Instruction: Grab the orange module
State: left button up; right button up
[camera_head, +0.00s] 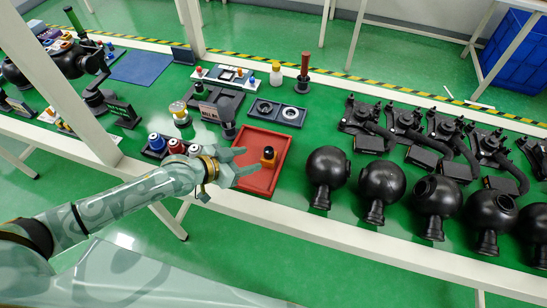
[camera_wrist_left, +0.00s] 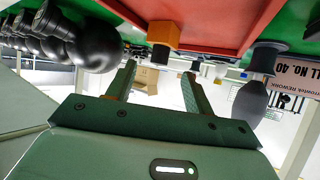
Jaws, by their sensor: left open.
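The orange module (camera_head: 268,155), a small orange block with a dark part, sits in the shallow red tray (camera_head: 252,190). It also shows in the left wrist view (camera_wrist_left: 164,33), where the picture is upside down, beyond the fingertips. My left gripper (camera_head: 247,161) reaches in over the left side of the tray, its fingers pointing toward the module. In the wrist view the left gripper (camera_wrist_left: 160,72) has its two fingers apart with nothing between them. A gap shows between the fingertips and the module. My right gripper is in neither view.
Several black spheres (camera_head: 327,167) on short necks stand right of the tray. Behind them are several black gimbal brackets (camera_head: 405,120). A dark two-ring plate (camera_head: 277,112) lies behind the tray.

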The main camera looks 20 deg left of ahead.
aim_at(265, 153)
pick_arm(q)
jog(key=x, duration=0.3)
jog(key=shift+w+d+f+b, duration=0.15)
jog(key=shift+w+f+b, duration=0.1)
jog(key=shift+b, duration=0.15)
jog(key=b+x, duration=0.1)
jog(key=x, duration=0.4)
jog(key=shift+w+d+r+b, duration=0.1)
jog(key=shift+w+r+b, duration=0.2)
jog(key=shift+b, duration=0.1)
jog(key=shift+c, duration=0.5)
jog(key=shift+s, duration=0.1)
jog(key=c, duration=1)
